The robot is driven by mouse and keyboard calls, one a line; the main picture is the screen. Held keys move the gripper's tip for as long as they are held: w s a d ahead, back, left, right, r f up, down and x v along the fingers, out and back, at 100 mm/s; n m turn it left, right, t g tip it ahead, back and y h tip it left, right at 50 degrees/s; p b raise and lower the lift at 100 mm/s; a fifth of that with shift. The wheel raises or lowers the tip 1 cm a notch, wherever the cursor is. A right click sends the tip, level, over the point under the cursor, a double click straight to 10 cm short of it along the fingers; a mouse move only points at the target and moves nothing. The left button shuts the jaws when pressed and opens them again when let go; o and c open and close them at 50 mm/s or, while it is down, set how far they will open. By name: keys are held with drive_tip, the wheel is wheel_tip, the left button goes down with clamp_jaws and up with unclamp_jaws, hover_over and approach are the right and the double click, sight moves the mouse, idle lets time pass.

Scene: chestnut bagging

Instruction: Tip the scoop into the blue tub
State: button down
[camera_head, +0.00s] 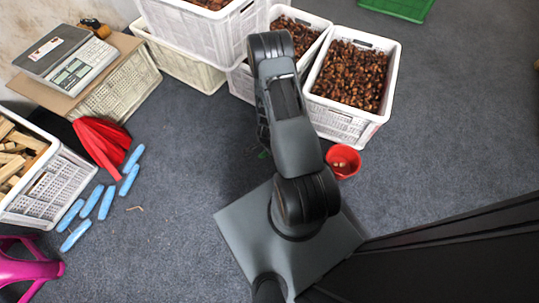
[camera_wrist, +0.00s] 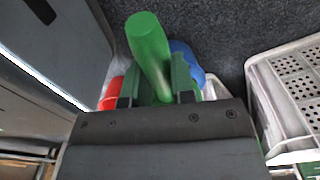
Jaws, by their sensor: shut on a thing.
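My gripper (camera_wrist: 158,92) is shut on the green handle of the scoop (camera_wrist: 148,45) in the wrist view. The scoop's bowl and anything in it are hidden behind my gripper. A blue rounded thing, which looks like the blue tub (camera_wrist: 188,57), shows partly just behind the handle. It is mostly covered, so I cannot tell whether the scoop is over it or beside it. In the head view my arm hides my gripper and the blue tub. Only a small green bit (camera_head: 264,154) shows at the arm's left edge.
A red tub (camera_head: 343,176) holding a little stands right of my arm; it also shows in the wrist view (camera_wrist: 110,97). A white crate of chestnuts (camera_head: 338,118) stands behind it, among other crates. Light-blue pieces (camera_head: 107,202) lie on the left floor.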

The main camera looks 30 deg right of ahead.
drive_tip(key=shift+d+f+b, duration=0.15)
drive_tip(key=shift+f+b, duration=0.05)
drive_tip(key=shift+b, duration=0.75)
drive_tip(key=y+b, duration=0.1)
drive_tip(key=b, duration=0.2)
drive_tip(key=shift+d+r, duration=0.2)
drive_tip(key=shift+d+r+y+b, duration=0.1)
drive_tip(key=shift+r+y+b, duration=0.2)
drive_tip(key=shift+r, duration=0.05)
drive_tip(key=d+r+y, duration=0.1)
drive_tip(key=r, duration=0.1)
drive_tip(key=d+r+y+p, duration=0.1)
drive_tip(key=r+y, duration=0.1)
drive_tip(key=d+r+y+p, duration=0.1)
drive_tip(key=d+r, duration=0.1)
drive_tip(key=shift+r, duration=0.2)
drive_tip(key=d+r+y, duration=0.4)
drive_tip(key=d+y, duration=0.1)
drive_tip(key=d, duration=0.1)
drive_tip(key=shift+d, duration=0.35)
drive_tip(key=shift+r, duration=0.1)
